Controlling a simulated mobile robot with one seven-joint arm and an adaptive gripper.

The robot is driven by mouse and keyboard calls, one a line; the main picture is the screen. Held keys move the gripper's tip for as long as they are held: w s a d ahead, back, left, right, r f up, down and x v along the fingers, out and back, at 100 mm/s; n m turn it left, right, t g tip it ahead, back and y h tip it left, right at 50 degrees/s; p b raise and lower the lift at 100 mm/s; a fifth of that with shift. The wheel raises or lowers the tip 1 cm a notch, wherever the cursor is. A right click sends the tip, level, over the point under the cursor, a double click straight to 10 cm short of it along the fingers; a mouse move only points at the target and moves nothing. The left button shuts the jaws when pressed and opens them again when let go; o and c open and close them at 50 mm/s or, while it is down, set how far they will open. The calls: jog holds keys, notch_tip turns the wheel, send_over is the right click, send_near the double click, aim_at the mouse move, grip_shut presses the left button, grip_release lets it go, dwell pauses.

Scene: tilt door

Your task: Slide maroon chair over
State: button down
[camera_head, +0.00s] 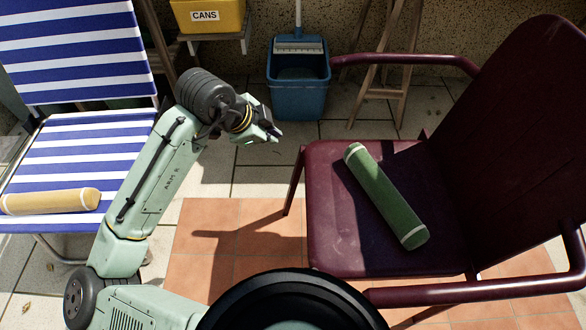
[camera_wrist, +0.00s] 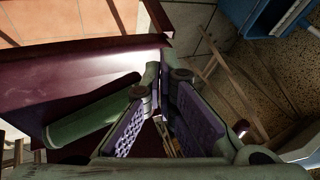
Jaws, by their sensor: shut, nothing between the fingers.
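The maroon chair (camera_head: 335,225) stands at the right, its backrest to the right and an armrest at the near and far sides. A green rolled cylinder (camera_head: 386,195) lies on its seat. My gripper (camera_head: 278,136) is shut and empty, up and to the left of the seat in the head view, apart from the chair. In the wrist view, my gripper's purple-padded fingers (camera_wrist: 160,112) are in front of the maroon seat (camera_wrist: 75,75) and the green cylinder (camera_wrist: 95,120). The fingers hide part of the chair there.
A blue-striped chair (camera_head: 85,150) with a tan roll (camera_head: 50,201) stands at the left. A blue bucket (camera_head: 298,95) and wooden legs (camera_head: 382,70) stand at the back wall. A yellow CANS bin (camera_head: 207,17) is above. Tiled floor (camera_head: 240,240) lies open left of the maroon chair.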

jog(key=s+a+f+m+g+b, duration=0.15)
jog(key=s+f+g, duration=0.35)
jog(key=s+f, duration=0.5)
jog(key=d+f+b, duration=0.2)
jog(key=d+f, duration=0.5)
jog(key=f, duration=0.3)
jog(key=shift+w+y, duration=0.3)
jog(key=shift+w, duration=0.1)
jog(key=shift+w+f, duration=0.1)
